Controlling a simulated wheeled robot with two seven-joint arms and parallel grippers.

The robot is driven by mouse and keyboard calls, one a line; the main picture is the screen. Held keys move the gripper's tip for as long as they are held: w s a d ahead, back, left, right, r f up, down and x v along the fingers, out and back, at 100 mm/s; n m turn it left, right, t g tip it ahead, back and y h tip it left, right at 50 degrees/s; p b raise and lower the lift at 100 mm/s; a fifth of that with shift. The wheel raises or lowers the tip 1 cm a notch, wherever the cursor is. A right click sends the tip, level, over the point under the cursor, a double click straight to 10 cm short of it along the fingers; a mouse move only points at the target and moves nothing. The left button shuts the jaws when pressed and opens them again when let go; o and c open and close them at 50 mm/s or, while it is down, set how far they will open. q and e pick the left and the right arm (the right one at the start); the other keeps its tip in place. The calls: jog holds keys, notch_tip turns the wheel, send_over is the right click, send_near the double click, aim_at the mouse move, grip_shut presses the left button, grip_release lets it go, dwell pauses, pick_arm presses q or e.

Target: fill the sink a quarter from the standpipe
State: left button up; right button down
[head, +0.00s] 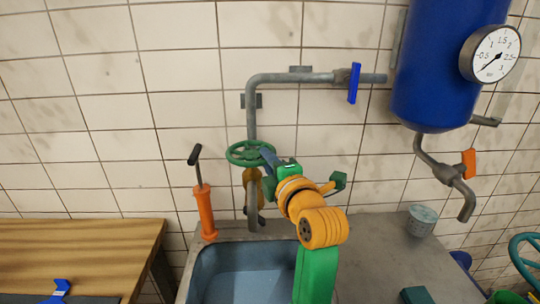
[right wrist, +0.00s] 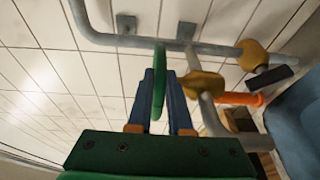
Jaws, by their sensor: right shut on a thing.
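The grey standpipe (head: 252,118) runs down the tiled wall and carries a green handwheel (head: 249,153) above a yellow valve body. A grey spout (head: 253,212) hangs below it at the back of the sink. The blue sink (head: 240,262) is set in the counter, its right part hidden by my right arm. I see no water stream, and cannot tell the water level. My right gripper (head: 268,158) is at the handwheel's right side. In the right wrist view the green wheel rim (right wrist: 159,84) lies between its blue fingers, which are shut on it. My left gripper is not in view.
An orange hand pump (head: 206,212) stands left of the sink, near a wooden bench (head: 80,250). A blue tank (head: 435,70) with a gauge (head: 491,54) and orange-handled tap (head: 469,164) hangs at right. A grey cup (head: 421,220) stands on the counter. A blue-handled valve (head: 354,84) sits on the upper pipe.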

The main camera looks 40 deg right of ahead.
jog(key=m+h+p, duration=0.1)
jog(key=a+m+g+h, duration=0.1)
jog(key=h, duration=0.1)
jog(key=shift+a+r+p, duration=0.1)
jog(key=shift+p, duration=0.25)
jog(key=shift+a+m+g+h+p, duration=0.15)
jog(key=shift+m+g+h, duration=0.2)
jog(key=shift+m+h, duration=0.15)
jog(key=shift+a+m+g+h+p, duration=0.15)
jog(key=shift+m+g+h, duration=0.25)
jog(key=shift+h, duration=0.2)
jog(key=shift+d, duration=0.1)
jog(key=c, duration=0.8)
grip_release()
jog(key=shift+c, duration=0.2)
